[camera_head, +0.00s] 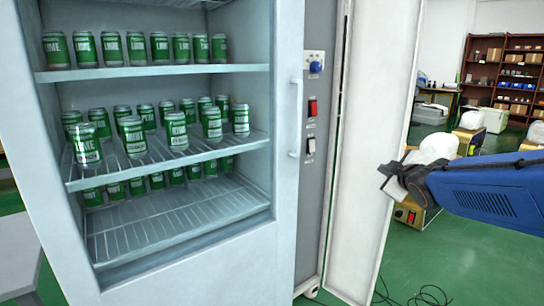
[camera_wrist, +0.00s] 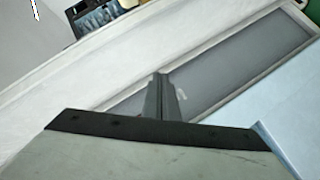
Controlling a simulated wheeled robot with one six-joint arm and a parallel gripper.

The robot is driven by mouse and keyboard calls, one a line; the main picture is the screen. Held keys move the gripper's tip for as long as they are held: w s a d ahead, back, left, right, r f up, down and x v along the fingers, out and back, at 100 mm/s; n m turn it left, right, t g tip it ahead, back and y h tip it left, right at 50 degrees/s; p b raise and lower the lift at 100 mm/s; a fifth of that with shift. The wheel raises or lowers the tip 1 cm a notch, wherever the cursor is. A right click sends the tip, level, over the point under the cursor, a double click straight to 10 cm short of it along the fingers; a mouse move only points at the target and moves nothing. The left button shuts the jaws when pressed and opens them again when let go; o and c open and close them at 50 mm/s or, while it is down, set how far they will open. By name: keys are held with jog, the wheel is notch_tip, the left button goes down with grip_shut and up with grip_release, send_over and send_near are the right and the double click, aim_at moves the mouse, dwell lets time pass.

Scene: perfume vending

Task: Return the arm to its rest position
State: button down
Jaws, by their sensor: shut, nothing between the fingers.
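My arm (camera_head: 490,195) reaches in from the right edge of the head view, with its blue link lying nearly level. My gripper (camera_head: 384,176) is at its left end, in front of the right edge of the open white door panel (camera_head: 362,110). In the wrist view my gripper (camera_wrist: 160,95) shows with its dark fingers together and nothing between them. The gripper is well to the right of the vending cabinet (camera_head: 288,150) and its cans.
A grey control panel (camera_head: 314,150) carries a red switch (camera_head: 312,107). Black cables (camera_head: 425,297) lie on the green floor. Brown shelving (camera_head: 498,70) stands far right.

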jog(key=s+a+f+m+g, duration=0.1)
jog(key=s+f+m+g, duration=0.2)
jog(key=s, duration=0.8)
jog(key=s+a+f+m+g, duration=0.2)
jog(key=s+f, duration=0.5)
jog(key=s, duration=0.5)
jog(key=s+a+f+m+g, duration=0.2)
jog(key=s+f+m+g, duration=0.2)
jog(key=s, duration=0.8)
notch_tip(320, 180, down, 2)
jog(key=shift+s+f+m+g+y, duration=0.15)
jog(key=shift+m+g+y, duration=0.2)
jog(key=shift+m, duration=0.35)
